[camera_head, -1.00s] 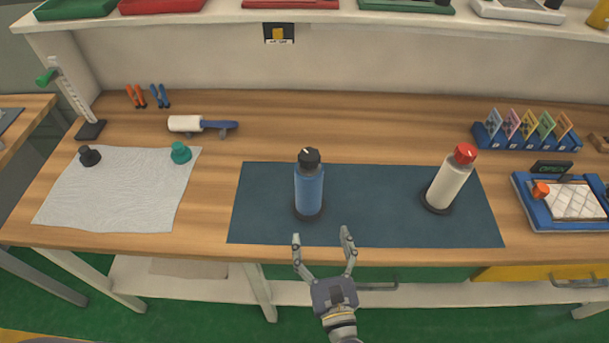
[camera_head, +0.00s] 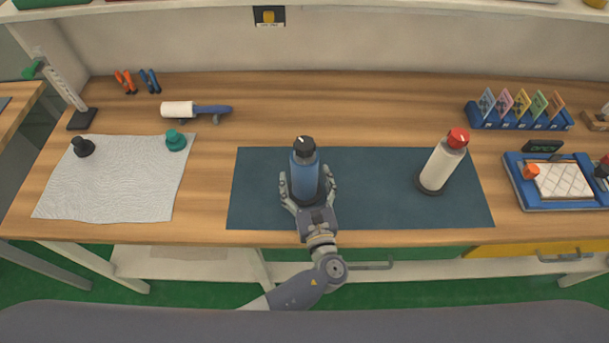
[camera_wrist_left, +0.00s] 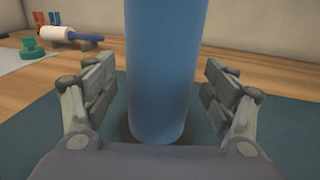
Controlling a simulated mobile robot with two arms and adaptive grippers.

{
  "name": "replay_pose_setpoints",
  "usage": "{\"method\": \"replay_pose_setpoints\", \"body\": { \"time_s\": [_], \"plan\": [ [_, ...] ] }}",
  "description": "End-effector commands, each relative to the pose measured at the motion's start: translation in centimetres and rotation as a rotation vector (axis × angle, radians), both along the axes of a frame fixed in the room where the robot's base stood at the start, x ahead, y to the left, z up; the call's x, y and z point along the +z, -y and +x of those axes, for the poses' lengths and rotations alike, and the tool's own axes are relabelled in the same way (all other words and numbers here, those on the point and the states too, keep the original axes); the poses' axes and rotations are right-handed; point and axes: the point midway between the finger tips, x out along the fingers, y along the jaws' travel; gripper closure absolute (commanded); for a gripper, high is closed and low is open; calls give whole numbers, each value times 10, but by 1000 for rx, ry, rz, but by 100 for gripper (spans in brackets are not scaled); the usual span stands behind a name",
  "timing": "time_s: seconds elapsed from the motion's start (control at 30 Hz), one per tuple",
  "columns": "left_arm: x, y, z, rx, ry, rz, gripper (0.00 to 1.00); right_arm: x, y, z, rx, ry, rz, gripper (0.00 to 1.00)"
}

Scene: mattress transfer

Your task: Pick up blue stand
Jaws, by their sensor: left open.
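A blue bottle (camera_head: 304,178) with a black cap stands upright in a dark round base on the dark blue mat (camera_head: 380,205). In the left wrist view the blue bottle (camera_wrist_left: 165,70) fills the middle, its top out of frame. My left gripper (camera_head: 307,176) is open around its lower part, one finger on each side. The wrist view shows a gap between the bottle and each finger of my left gripper (camera_wrist_left: 152,90). A blue rack (camera_head: 520,120) with several coloured cards stands at the back right. My right gripper is not in view.
A white bottle (camera_head: 441,166) with a red cap stands on the mat's right side. A blue framed tray (camera_head: 519,189) lies at far right. A white cloth (camera_head: 115,188) with two small knobs lies at left. A roller (camera_head: 178,109) lies behind. The wood behind the mat is mostly clear.

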Motion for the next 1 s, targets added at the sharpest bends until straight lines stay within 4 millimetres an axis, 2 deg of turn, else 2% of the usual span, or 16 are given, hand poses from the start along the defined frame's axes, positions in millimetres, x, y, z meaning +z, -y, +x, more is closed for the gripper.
{"method": "replay_pose_setpoints", "body": {
  "time_s": [0.1,0.33,0.37,0.6,0.7,1.0],
  "plan": [
    [0,-2,8,2,-1,0,23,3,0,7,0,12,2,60],
    [-1,-2,9,2,-1,-1,23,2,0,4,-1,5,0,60],
    [-1,-2,9,2,-1,-1,27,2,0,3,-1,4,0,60],
    [-1,-2,9,1,-1,0,82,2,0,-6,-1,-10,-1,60],
    [-1,-2,9,1,-1,0,100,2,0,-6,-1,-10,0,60],
    [3,-2,10,1,5,-1,100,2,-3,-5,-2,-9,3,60]
  ]
}}
